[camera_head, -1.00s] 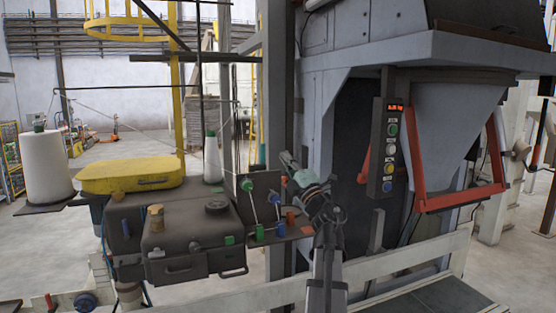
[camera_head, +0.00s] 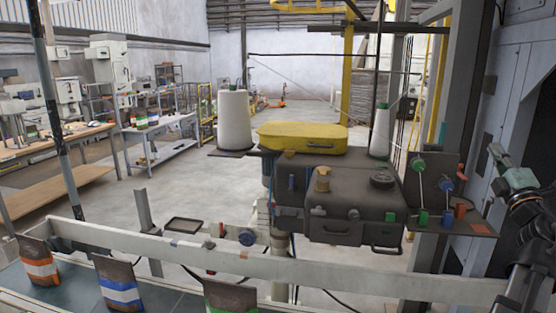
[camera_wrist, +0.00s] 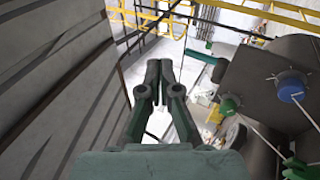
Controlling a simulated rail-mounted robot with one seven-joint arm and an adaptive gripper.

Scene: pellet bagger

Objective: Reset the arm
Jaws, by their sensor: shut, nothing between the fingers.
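My gripper (camera_wrist: 158,70) shows in the wrist view with its two fingers together and nothing between them. In the head view my gripper (camera_head: 494,152) is at the right edge, raised and pointing up and left. It is beside the grey machine frame and to the right of the small panel with coloured knobs (camera_head: 446,185). In the wrist view a blue knob (camera_wrist: 290,86) and a green knob (camera_wrist: 229,104) are to the right of the fingers, apart from them.
A dark sewing machine (camera_head: 350,205) with a yellow cover (camera_head: 300,138) stands left of my arm. White thread cones (camera_head: 234,120) flank it. A grey wall (camera_wrist: 50,80) is close on the left in the wrist view. Bags (camera_head: 120,283) stand on the conveyor at front left.

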